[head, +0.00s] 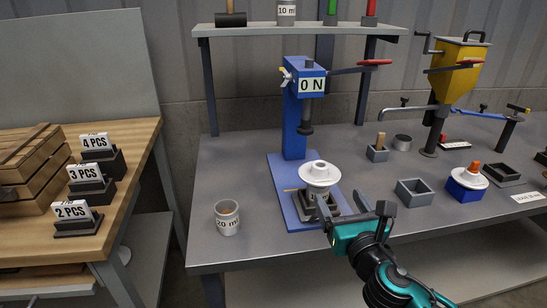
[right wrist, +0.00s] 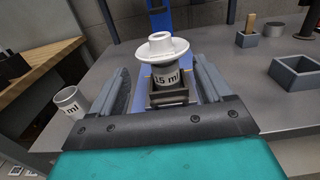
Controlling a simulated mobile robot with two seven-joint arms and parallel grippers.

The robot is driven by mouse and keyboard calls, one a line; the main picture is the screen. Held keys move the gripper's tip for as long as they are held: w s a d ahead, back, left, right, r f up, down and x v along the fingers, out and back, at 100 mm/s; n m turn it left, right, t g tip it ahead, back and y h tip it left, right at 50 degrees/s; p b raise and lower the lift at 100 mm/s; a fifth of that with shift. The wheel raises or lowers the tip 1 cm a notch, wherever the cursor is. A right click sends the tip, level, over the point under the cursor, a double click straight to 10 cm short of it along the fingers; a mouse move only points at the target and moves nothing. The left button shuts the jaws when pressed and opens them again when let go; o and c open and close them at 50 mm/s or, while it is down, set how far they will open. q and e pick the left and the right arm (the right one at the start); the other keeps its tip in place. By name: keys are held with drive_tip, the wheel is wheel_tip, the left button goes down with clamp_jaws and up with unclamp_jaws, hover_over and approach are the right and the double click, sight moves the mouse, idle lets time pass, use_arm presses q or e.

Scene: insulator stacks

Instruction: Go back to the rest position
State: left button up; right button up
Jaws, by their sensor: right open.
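My right gripper (head: 350,208) is open at the front edge of the blue press base. In the right wrist view its two fingers (right wrist: 165,80) stand apart, with nothing clamped between them. Ahead of them is a white flanged insulator (head: 319,174), upright on a grey cup marked 15 ml (right wrist: 168,76). The cup sits in a dark holder (right wrist: 168,95) on the base. The insulator also shows in the right wrist view (right wrist: 162,48). My left gripper is in neither view.
The blue press (head: 293,120) reading "0 N" stands behind the insulator. A grey cup (head: 227,218) is at left. A grey box (head: 415,193) and a blue stand with a white insulator (head: 467,183) are at right. A shelf (head: 300,30) hangs above. The bench front between cup and base is clear.

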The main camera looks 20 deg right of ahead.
drive_tip(key=s+a+f+m+g+y, duration=0.2)
drive_tip(key=s+a+f+m, duration=0.2)
drive_tip(key=f+m, duration=0.3)
drive_tip(key=s+a+f+m+g+y+p, duration=0.1)
drive_tip(key=s+a+f+m, duration=0.3)
drive_tip(key=m, duration=0.9)
drive_tip(key=s+a+f+m+g+y+p, duration=0.1)
drive_tip(key=s+a+f+m+g+y, duration=0.2)
drive_tip(key=a+f+m, duration=0.3)
wheel_tip(320, 180, down, 4)
drive_tip(key=s+m, duration=0.1)
drive_tip(key=m, duration=0.3)
drive_tip(key=shift+s+a+r+m+g, duration=0.15)
drive_tip(key=shift+s+m+g, duration=0.1)
drive_tip(key=shift+m+g, duration=0.15)
